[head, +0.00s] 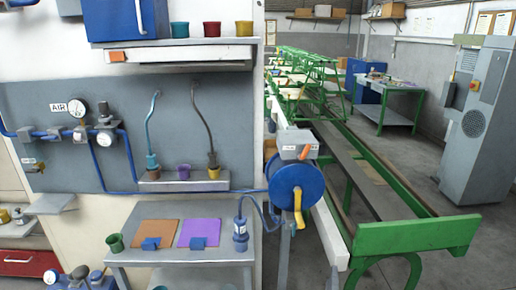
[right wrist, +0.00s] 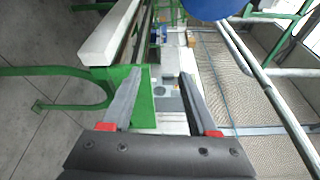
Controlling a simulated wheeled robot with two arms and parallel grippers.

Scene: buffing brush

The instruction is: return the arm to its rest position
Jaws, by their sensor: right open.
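My right gripper (right wrist: 158,76) shows in the right wrist view with its two grey fingers spread apart. Nothing is between the fingers, and red parts show at their bases. I cannot make out the right gripper in the head view. My left gripper is in neither view. A blue tool with a hose (head: 240,232) stands upright on the low metal table (head: 180,256) in the head view, apart from any gripper. I cannot tell whether it is the buffing brush.
A blue hose reel (head: 294,187) stands beside the low table. Brown (head: 155,233) and purple (head: 198,233) sheets lie on the table. Pots stand on the upper shelf (head: 180,58). A long green frame (head: 415,236) runs back on the right, near a grey cabinet (head: 482,122).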

